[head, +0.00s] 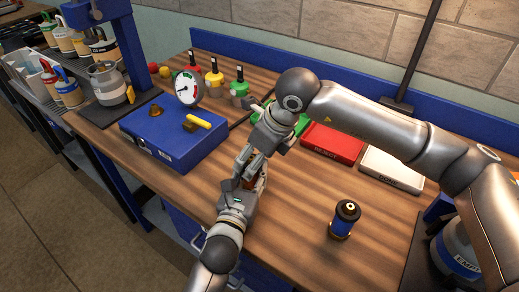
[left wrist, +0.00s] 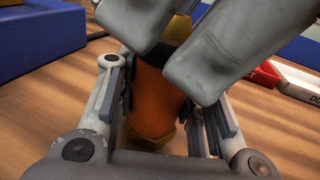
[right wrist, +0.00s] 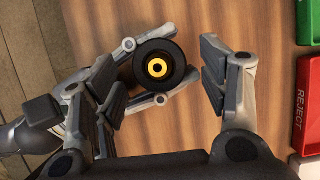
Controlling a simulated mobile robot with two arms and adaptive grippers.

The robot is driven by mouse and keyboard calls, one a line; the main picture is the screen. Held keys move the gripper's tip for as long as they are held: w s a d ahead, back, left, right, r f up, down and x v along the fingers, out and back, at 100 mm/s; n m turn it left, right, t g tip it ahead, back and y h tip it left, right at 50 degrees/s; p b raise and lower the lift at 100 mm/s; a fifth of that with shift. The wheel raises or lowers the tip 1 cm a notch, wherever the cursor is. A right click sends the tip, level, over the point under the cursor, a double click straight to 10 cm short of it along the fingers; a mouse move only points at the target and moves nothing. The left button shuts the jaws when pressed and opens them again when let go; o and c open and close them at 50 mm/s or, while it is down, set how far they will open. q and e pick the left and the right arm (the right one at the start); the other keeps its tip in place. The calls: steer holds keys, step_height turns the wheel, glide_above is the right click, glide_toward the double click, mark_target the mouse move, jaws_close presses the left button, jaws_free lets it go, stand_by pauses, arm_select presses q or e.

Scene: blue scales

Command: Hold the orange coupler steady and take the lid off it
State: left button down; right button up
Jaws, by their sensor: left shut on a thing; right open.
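The orange coupler (left wrist: 160,105) stands in my left gripper (head: 247,176), whose two pads are shut on its sides. Its gold foot shows low in the left wrist view. The lid (right wrist: 170,80) is round and black with a yellow centre and a dark hole, and it sits on top of the coupler. My right gripper (right wrist: 160,82) is open, with its fingers on either side of the lid. The lid lies nearer the left finger in that view, and a gap shows on the right. In the head view, the grippers hide most of the coupler.
A blue coupler (head: 344,222) with a black top stands at the front right. A green tray (head: 299,127), a red REJECT tray (head: 333,142) and a white DONE tray (head: 391,170) lie behind my right arm. A blue case (head: 172,147) is at left. Bare wood lies between.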

steer(key=c, duration=1.2)
steer(key=shift+r, duration=0.2)
steer(key=shift+r, duration=0.9)
steer(key=shift+r, duration=0.1)
steer(key=shift+r, duration=1.95)
arm_select(q)
steer(key=c, duration=0.9)
jaws_free()
